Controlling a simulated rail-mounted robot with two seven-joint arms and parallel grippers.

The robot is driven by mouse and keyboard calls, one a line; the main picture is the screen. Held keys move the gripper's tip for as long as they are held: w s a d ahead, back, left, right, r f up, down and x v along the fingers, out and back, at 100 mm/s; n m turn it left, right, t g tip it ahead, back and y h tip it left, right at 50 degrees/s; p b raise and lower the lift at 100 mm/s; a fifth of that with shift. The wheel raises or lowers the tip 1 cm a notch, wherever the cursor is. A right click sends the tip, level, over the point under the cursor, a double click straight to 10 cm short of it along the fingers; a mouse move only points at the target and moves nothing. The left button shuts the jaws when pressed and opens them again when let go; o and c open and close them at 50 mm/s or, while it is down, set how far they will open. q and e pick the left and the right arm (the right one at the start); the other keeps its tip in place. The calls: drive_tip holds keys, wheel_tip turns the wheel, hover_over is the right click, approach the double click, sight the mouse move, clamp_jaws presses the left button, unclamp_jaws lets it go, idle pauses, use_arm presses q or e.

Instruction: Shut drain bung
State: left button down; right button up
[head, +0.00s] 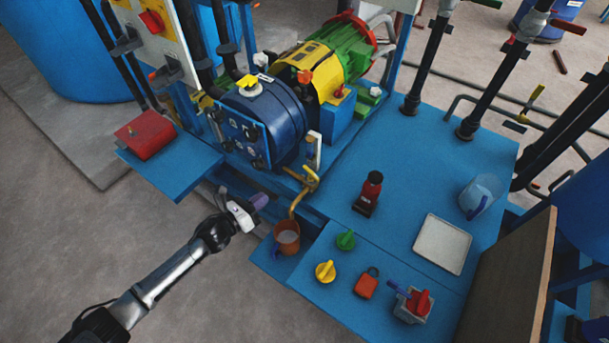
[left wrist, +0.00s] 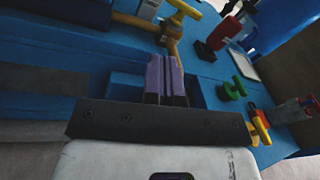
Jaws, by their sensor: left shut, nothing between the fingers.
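A brass drain pipe (head: 297,199) with a yellow lever handle (head: 311,174) comes out below the blue vessel's right side and bends down over a copper-coloured cup (head: 287,238). I take this for the drain bung; its exact setting is too small to tell. In the left wrist view the yellow handle (left wrist: 184,9) and brass pipe (left wrist: 172,44) are beyond the fingertips. My left gripper (head: 260,200) has purple fingers, shut and empty, left of the pipe and apart from it. The fingers (left wrist: 165,76) lie together in the wrist view. My right gripper is not in view.
The blue vessel (head: 261,121) stands behind. A red box (head: 146,135) sits on a blue ledge to the left. The blue bench holds a red-and-black bottle (head: 369,190), green knob (head: 346,240), yellow knob (head: 325,271) and white tray (head: 441,244). Floor space left of the bench is clear.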

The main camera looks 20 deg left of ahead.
use_arm(q)
drive_tip(key=m+h, duration=0.1)
drive_tip(key=m, duration=0.2)
drive_tip(key=m+b, duration=0.1)
drive_tip(key=b, duration=0.3)
approach(305, 171)
drive_tip(key=x, duration=0.5)
drive_tip(key=shift+w+d, duration=0.15)
drive_tip(key=shift+x, duration=1.05)
drive_tip(key=shift+r, duration=0.1)
